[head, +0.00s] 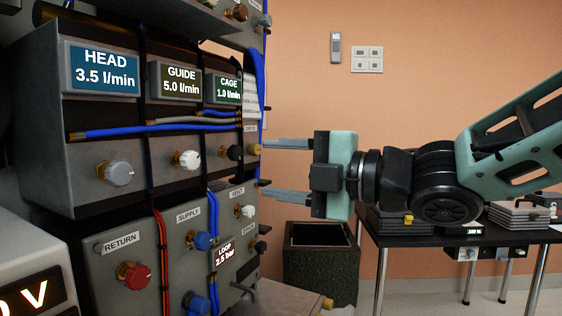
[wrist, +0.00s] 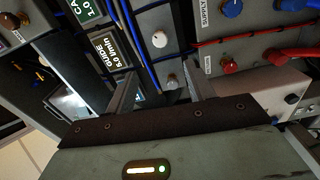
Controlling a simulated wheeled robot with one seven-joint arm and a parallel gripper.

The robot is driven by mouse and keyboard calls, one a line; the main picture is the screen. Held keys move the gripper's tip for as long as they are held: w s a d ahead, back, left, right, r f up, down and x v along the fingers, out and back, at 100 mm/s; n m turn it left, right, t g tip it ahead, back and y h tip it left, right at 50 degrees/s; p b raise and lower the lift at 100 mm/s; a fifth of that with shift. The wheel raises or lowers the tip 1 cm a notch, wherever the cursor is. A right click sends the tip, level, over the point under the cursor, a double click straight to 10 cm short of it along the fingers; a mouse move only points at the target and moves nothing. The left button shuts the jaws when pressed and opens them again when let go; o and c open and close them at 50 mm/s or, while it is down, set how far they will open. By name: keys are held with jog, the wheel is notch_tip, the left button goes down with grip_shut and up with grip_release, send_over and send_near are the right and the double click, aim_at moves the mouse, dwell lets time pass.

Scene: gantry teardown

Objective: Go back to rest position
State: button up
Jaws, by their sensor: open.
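My gripper (head: 287,168) is open, with its two fingers apart and nothing seen between them in the head view. It points left at the right edge of the grey control panel (head: 130,215), and its fingertips are close to that edge; I cannot tell whether they touch. In the wrist view my gripper (wrist: 160,85) also shows open, with panel knobs and the GUIDE label (wrist: 103,58) beyond its fingers. My arm reaches in from the right.
The panel carries several knobs, such as the red RETURN knob (head: 134,276), plus blue and red hoses. A dark open bin (head: 320,275) stands below my gripper. A black table (head: 440,236) with equipment stands at the right. The orange wall (head: 420,100) is behind.

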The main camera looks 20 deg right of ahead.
notch_tip(320, 180, down, 10)
jog(key=m+g+h+p, duration=0.3)
jog(key=m+h+p, duration=0.2)
jog(key=m+h, duration=0.45)
jog(key=s+f+m+g+h+p, duration=0.1)
jog(key=s+f+m+g, duration=0.1)
jog(key=s, duration=0.4)
jog(key=s+f+m+g+h+p, duration=0.1)
jog(key=s+f+m+g+p, duration=0.1)
jog(key=s, duration=0.4)
jog(key=s+d+f+m+g+h+p, duration=0.1)
jog(key=s+f+m+g, duration=0.3)
jog(key=s, duration=0.3)
jog(key=shift+m+g+p, duration=0.3)
jog(key=shift+m+g, duration=0.3)
jog(key=shift+m, duration=0.15)
jog(key=shift+w, duration=0.15)
dwell(0.5)
